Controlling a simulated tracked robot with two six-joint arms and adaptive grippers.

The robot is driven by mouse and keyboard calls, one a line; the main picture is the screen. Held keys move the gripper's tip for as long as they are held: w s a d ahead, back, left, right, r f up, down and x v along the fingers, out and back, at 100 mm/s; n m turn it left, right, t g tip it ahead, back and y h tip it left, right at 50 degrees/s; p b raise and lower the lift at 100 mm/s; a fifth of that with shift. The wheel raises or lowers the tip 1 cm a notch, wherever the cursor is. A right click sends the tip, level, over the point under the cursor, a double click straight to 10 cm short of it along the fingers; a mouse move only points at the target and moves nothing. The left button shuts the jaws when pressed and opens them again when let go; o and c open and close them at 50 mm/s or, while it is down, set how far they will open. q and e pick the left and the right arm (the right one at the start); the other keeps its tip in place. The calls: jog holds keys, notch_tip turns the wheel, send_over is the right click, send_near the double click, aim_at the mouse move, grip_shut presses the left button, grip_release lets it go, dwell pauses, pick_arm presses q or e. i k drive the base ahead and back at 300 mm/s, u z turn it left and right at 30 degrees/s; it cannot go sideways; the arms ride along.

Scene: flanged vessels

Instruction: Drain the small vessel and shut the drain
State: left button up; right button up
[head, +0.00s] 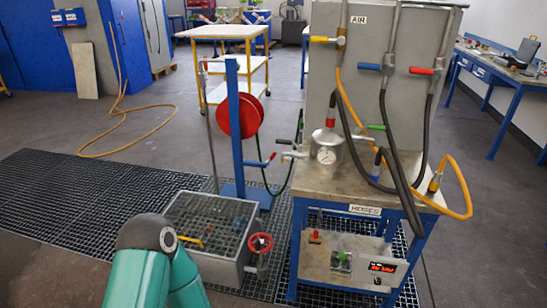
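A small silver vessel (345,160) with a round dial gauge (326,156) stands on the bench at the middle right. A red-handled part (330,112) rises from its top. Small levers with coloured ends (280,143) show at its left side; which one is the drain I cannot tell. A grey tub with a grating top (207,222) stands on the floor to the left, with a red handwheel (260,243) at its right corner. A teal arm link of mine shows at the bottom left. Neither gripper is in view.
The metal-topped bench (400,185) has blue legs. A grey panel (370,55) behind carries yellow, blue and red valves, with black and yellow hoses hanging down. A red reel (240,117) hangs on a blue post.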

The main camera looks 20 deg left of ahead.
aim_at(279, 141)
jog(key=z, duration=0.1)
jog(key=k, duration=0.2)
jog(key=u, duration=0.8)
jog(key=i, duration=2.15)
jog(key=z, duration=0.5)
